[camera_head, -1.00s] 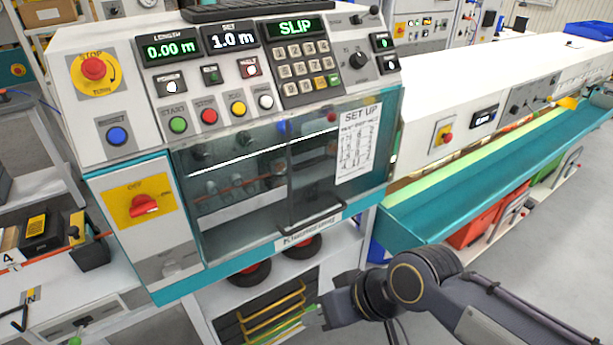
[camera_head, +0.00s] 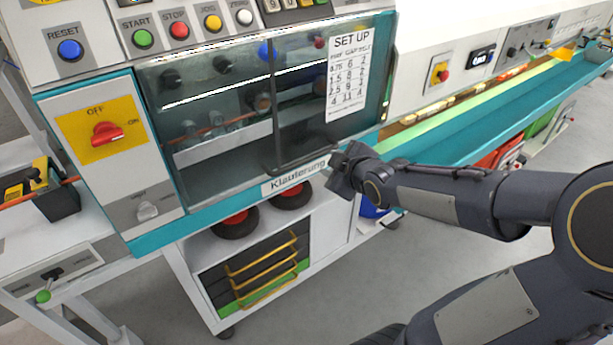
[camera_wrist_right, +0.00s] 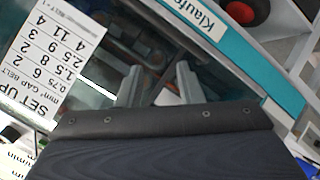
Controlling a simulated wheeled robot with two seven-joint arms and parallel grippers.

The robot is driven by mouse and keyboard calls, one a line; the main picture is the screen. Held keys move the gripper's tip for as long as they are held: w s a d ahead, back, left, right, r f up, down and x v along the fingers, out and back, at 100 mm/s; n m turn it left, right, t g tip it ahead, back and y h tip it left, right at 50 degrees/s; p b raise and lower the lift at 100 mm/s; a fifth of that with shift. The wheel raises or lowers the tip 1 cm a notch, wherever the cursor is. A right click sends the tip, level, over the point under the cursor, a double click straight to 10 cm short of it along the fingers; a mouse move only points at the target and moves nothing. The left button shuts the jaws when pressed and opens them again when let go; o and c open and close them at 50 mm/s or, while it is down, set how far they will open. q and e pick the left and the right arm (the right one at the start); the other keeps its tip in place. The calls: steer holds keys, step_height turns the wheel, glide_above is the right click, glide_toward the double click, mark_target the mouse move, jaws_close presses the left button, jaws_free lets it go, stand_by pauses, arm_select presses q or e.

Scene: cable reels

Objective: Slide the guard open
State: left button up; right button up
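The guard (camera_head: 300,122) is a smoky, see-through panel on the machine's front, with a dark edge strip and rollers visible behind it. It covers the roller opening, and a white SET UP sheet (camera_head: 347,75) hangs at its right. My right gripper (camera_head: 338,172) is at the guard's lower right, by the teal sill. In the right wrist view its two grey fingers (camera_wrist_right: 157,90) are apart, in front of the dark glass, with a thin dark bar showing between them. I cannot tell whether they touch the guard. My left gripper is out of view.
The machine's red switch (camera_head: 107,133) and control buttons sit left of and above the guard. A teal trough (camera_head: 490,135) runs off to the right. Below stands a white cart with yellow-handled drawers (camera_head: 262,265). Grey floor is clear at the lower middle.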

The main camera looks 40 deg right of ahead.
mark_target(309, 161)
steer(key=w+d+f+n+t+b, duration=0.1)
steer(key=w+f+n, duration=0.2)
steer(key=w, duration=0.1)
steer(key=w+d+f+n+t+y+b, duration=0.1)
steer(key=w+f+n+b, duration=0.1)
steer(key=w+f+n, duration=0.1)
steer(key=w+d+f+n+t+y+b, duration=0.1)
steer(key=w+f+n, duration=0.2)
steer(key=w+n, duration=0.2)
steer(key=shift+w+f+t, duration=0.2)
steer(key=shift+w, duration=0.35)
steer(key=shift+w+f+t, duration=0.15)
steer(key=shift+w+t, duration=0.05)
steer(key=shift+w, duration=0.35)
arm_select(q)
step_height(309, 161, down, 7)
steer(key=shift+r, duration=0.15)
arm_select(e)
steer(key=shift+c, duration=0.2)
jaws_close()
